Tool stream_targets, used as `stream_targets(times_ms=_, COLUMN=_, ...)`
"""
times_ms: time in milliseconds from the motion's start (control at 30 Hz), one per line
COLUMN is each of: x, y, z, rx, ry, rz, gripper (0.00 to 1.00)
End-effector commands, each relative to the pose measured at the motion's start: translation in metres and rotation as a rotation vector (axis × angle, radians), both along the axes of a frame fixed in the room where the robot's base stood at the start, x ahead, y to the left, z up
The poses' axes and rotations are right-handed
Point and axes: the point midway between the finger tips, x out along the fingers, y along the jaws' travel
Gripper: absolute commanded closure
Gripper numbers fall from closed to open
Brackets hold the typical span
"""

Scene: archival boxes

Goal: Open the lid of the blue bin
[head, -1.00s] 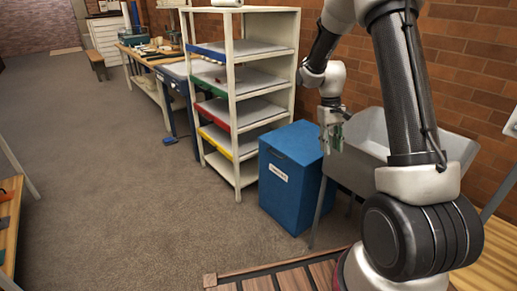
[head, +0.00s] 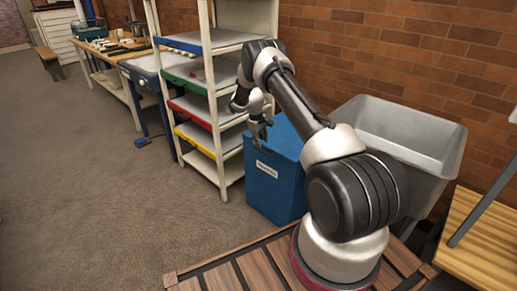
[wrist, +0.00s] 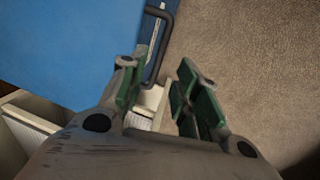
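The blue bin (head: 268,200) stands on the floor beside the shelf, with a white label on its front. Its lid looks shut, though my arm hides part of the top. In the wrist view the blue lid (wrist: 65,45) fills the upper left, with a dark handle (wrist: 162,45) along its edge. My gripper (head: 261,132) is over the bin's front top edge. In the wrist view my gripper (wrist: 157,68) has its green-padded fingers spread apart. The handle appears in line with the gap between them. I cannot tell whether it is inside that gap; nothing is gripped.
A white shelf (head: 208,90) with colored edges stands close left of the bin. A grey tub (head: 405,135) stands to its right, near the brick wall. A wooden table (head: 480,250) is at the lower right. The carpet (head: 80,200) at left is clear.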

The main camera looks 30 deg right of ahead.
Motion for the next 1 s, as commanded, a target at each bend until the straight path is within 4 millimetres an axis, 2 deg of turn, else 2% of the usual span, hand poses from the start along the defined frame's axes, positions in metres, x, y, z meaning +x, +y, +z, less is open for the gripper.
stream_targets(times_ms=133, x=0.000, y=-0.005, z=-0.028, rx=0.001, ry=0.003, rz=-0.002, gripper=0.68)
stream_targets(times_ms=333, x=0.003, y=-0.010, z=-0.054, rx=0.000, ry=0.002, rz=-0.001, gripper=0.68)
stream_targets(times_ms=700, x=0.004, y=-0.011, z=-0.060, rx=0.001, ry=0.001, rz=-0.001, gripper=0.68)
stream_targets(times_ms=867, x=0.003, y=-0.011, z=-0.060, rx=0.001, ry=0.001, rz=-0.001, gripper=0.97)
stream_targets(times_ms=900, x=0.003, y=-0.011, z=-0.060, rx=0.001, ry=0.001, rz=-0.001, gripper=1.00)
stream_targets(times_ms=1000, x=0.003, y=-0.011, z=-0.060, rx=0.000, ry=0.002, rz=-0.001, gripper=1.00)
